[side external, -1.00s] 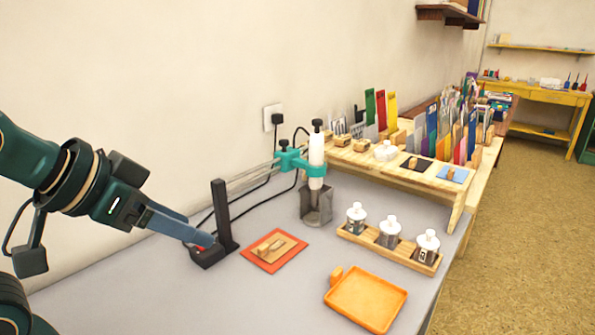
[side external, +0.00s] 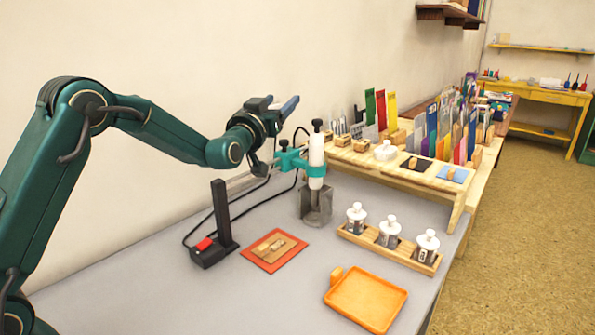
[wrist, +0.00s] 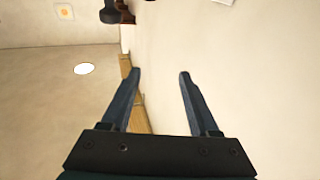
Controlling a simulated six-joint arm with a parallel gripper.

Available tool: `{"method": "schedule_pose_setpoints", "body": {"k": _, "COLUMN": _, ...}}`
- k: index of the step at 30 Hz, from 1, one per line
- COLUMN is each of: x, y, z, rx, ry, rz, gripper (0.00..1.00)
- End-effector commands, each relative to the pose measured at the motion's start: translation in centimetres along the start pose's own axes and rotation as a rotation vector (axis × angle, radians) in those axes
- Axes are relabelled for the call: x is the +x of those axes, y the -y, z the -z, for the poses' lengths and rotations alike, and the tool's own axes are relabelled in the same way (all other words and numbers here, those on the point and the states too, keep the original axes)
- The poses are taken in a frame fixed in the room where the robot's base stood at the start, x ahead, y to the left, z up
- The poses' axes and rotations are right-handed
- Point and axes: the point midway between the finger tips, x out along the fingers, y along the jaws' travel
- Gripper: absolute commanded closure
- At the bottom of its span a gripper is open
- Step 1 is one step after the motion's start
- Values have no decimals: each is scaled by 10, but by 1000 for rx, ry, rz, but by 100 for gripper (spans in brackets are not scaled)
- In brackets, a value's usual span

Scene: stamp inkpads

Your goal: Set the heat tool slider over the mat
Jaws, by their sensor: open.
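The heat tool slider is a teal carriage (side external: 290,161) on a pale rail, holding a white upright heat tool (side external: 316,150). It sits at the rail's right end, over a grey metal holder (side external: 316,205). The orange-red mat (side external: 262,265) lies to the left, with a wooden piece (side external: 275,248) on it. My gripper (side external: 294,104) is raised above and just left of the carriage, clear of it. Its fingers (wrist: 161,74) are apart and empty in the wrist view. A dark knob (wrist: 110,12) shows at that view's top edge.
A black post with a red switch (side external: 204,243) at its base stands left of the mat. Cables run behind the rail along the wall. A bottle rack (side external: 362,243), an orange tray (side external: 345,297) and a wooden shelf (side external: 425,180) stand to the right.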

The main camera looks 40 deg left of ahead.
Motion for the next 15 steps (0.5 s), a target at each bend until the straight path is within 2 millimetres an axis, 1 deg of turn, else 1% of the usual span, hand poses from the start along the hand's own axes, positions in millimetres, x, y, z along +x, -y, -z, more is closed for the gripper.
{"method": "schedule_pose_setpoints", "body": {"k": 1, "x": 5, "y": 6, "z": -23, "rx": 9, "ry": 18, "rz": 18, "gripper": 39}}
{"method": "schedule_pose_setpoints", "body": {"k": 6, "x": 10, "y": 18, "z": -84, "rx": 27, "ry": 100, "rz": 47, "gripper": 39}}
{"method": "schedule_pose_setpoints", "body": {"k": 7, "x": 9, "y": 19, "z": -92, "rx": 30, "ry": 114, "rz": 49, "gripper": 39}}
{"method": "schedule_pose_setpoints", "body": {"k": 9, "x": 8, "y": 22, "z": -106, "rx": 36, "ry": 141, "rz": 53, "gripper": 39}}
{"method": "schedule_pose_setpoints", "body": {"k": 10, "x": 7, "y": 22, "z": -110, "rx": 37, "ry": 148, "rz": 54, "gripper": 39}}
{"method": "schedule_pose_setpoints", "body": {"k": 12, "x": 8, "y": 24, "z": -114, "rx": 39, "ry": 156, "rz": 56, "gripper": 39}}
{"method": "schedule_pose_setpoints", "body": {"k": 15, "x": 12, "y": 24, "z": -115, "rx": 38, "ry": 156, "rz": 57, "gripper": 39}}
